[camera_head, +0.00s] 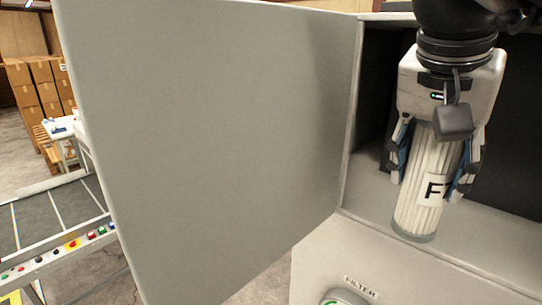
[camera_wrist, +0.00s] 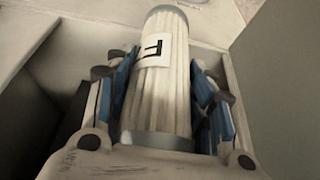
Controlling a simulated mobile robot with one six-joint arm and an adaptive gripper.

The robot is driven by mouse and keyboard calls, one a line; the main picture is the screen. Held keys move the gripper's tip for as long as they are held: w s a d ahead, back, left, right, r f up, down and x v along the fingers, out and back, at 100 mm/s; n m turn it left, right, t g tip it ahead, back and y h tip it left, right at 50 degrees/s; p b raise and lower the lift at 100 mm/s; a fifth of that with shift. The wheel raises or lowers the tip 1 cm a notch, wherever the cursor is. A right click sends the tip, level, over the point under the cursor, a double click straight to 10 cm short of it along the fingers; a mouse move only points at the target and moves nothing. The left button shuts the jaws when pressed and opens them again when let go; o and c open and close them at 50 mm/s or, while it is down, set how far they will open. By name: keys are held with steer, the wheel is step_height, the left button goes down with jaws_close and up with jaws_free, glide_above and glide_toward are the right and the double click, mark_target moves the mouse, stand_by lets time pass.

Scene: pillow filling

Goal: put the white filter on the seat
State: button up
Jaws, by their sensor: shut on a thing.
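The white filter (camera_head: 420,194) is a pleated cylinder with grey end caps and a label whose marking starts with F. My gripper (camera_head: 434,172) is shut around its sides, and the filter hangs nearly upright with a slight tilt below it. The filter is at the mouth of the open grey cabinet (camera_head: 372,190), in front of the dark interior. I cannot tell whether its lower end touches the cabinet floor. In the wrist view the filter (camera_wrist: 160,97) lies between the blue finger pads of my gripper (camera_wrist: 162,95). No seat can be made out.
The open cabinet door (camera_head: 215,140) fills the left middle, close to my gripper. A FILTER label (camera_head: 360,287) and a round green-lit part (camera_head: 343,298) are on the cabinet front below. A conveyor (camera_head: 60,215) with coloured buttons and stacked boxes (camera_head: 40,85) stand far left.

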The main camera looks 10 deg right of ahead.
steer(key=w+d+f, duration=0.7)
steer(key=w+d, duration=0.1)
steer(key=d, duration=0.2)
steer(key=shift+w+d+f, duration=0.2)
steer(key=shift+w+f, duration=0.2)
steer(key=o, duration=1.3)
steer(key=shift+c, duration=0.2)
steer(key=shift+p, duration=0.3)
steer(key=p+v, duration=0.1)
steer(key=v, duration=0.6)
steer(key=shift+r, duration=0.35)
steer(key=shift+s+a+f, duration=0.1)
steer(key=shift+s, duration=0.05)
